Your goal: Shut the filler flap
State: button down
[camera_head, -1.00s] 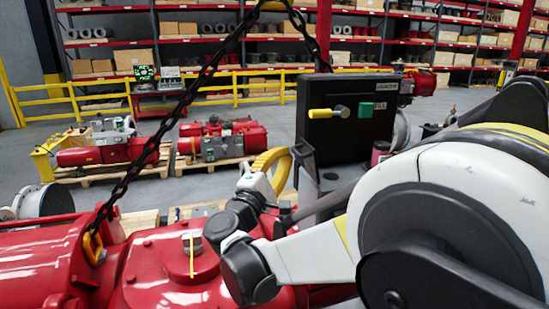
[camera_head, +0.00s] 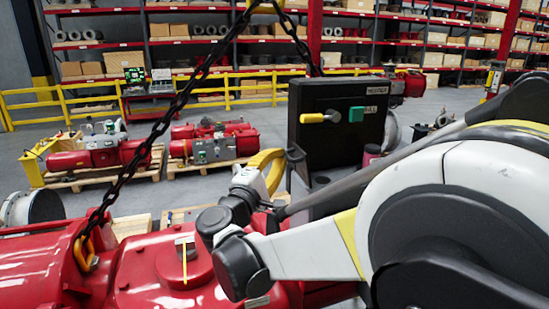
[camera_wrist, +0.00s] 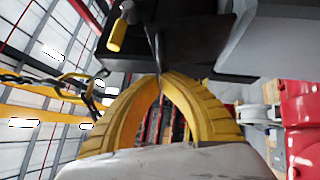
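My gripper (camera_head: 282,153) shows its curved yellow fingers left of the black control box (camera_head: 345,140). In the wrist view my gripper (camera_wrist: 160,76) has its fingertips together at the top of an arch. A thin dark upright plate (camera_wrist: 157,48) stands at the fingertips; I cannot tell whether they touch it. In the head view a dark grey upright piece (camera_head: 297,165) stands just right of the fingers. It may be the filler flap, but no flap can be made out for certain. The red actuator body (camera_head: 130,275) lies below, partly hidden by my arm.
The box carries a yellow lever (camera_head: 320,117) and a green knob (camera_head: 357,114). A black chain (camera_head: 165,118) slants up from a yellow hook (camera_head: 86,252) on the left. Red machines on pallets (camera_head: 210,145), yellow railings and shelves stand behind. Open floor lies between.

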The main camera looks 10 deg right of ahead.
jog(key=shift+d+r, duration=0.15)
jog(key=shift+d, duration=0.05)
jog(key=shift+w+d+r+m+g+y+p, duration=0.1)
jog(key=shift+d+r+m+g+y+p, duration=0.3)
jog(key=shift+d+r+m+g+p, duration=0.45)
jog(key=d+m+g+y+p, duration=0.1)
jog(key=d+m+y, duration=0.1)
jog(key=d, duration=0.1)
jog(key=w+d+m+g+y+p, duration=0.1)
jog(key=d+m+g+y, duration=0.1)
jog(key=d, duration=0.2)
jog(key=d+m+g+y+p, duration=0.1)
jog(key=d+m+y, duration=0.1)
jog(key=d+y, duration=0.1)
jog(key=shift+w+d+f+m+g+p, duration=0.15)
jog(key=shift+d+f+m+g+p, duration=0.1)
jog(key=shift+d+f+m+p, duration=0.15)
jog(key=shift+d+f+y, duration=0.2)
jog(key=shift+y, duration=0.1)
jog(key=shift+w+d+f+b, duration=0.15)
jog(key=shift+d+f+b, duration=0.55)
jog(key=shift+b, duration=0.05)
jog(key=shift+w+d+f+b, duration=0.1)
jog(key=shift+d+f+b, duration=0.55)
jog(key=shift+b, duration=0.1)
